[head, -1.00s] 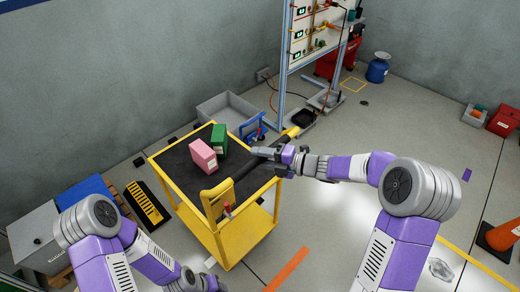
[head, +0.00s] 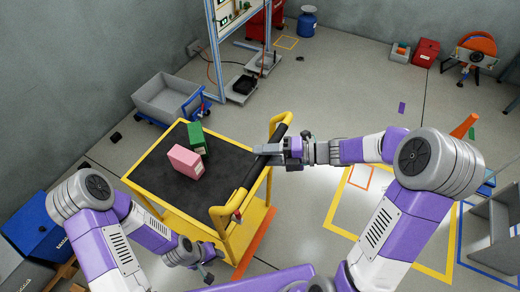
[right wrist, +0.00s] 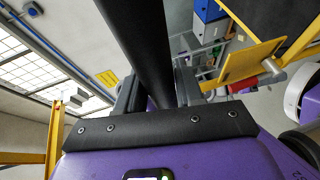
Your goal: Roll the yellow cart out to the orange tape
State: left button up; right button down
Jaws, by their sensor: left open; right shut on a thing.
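The yellow cart (head: 150,205) stands in the middle of the head view with a black top. A pink box (head: 185,162) and a green box (head: 196,138) stand on it. My right gripper (head: 262,152) is shut on the cart's black push handle (head: 239,198); in the right wrist view the bar (right wrist: 140,45) runs between the fingers. The orange tape (head: 253,243) is a strip on the floor along the cart's handle side; the cart frame hides part of it. My left gripper (head: 207,272) is open and empty, low in front of the cart.
A grey trolley bin (head: 165,100) and a blue-framed test rack (head: 212,45) stand behind the cart. A blue box (head: 35,228) is at the left. A yellow floor outline (head: 333,228) and a grey open cabinet (head: 490,235) lie to the right. Floor right of the handle is clear.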

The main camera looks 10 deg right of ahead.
jog(key=shift+s+d, duration=0.1)
dwell(0.3)
jog(key=c, duration=0.8)
grip_release()
jog(key=p+v, duration=0.1)
jog(key=v, duration=0.6)
jog(key=shift+d+p, duration=0.35)
jog(key=shift+p, duration=0.05)
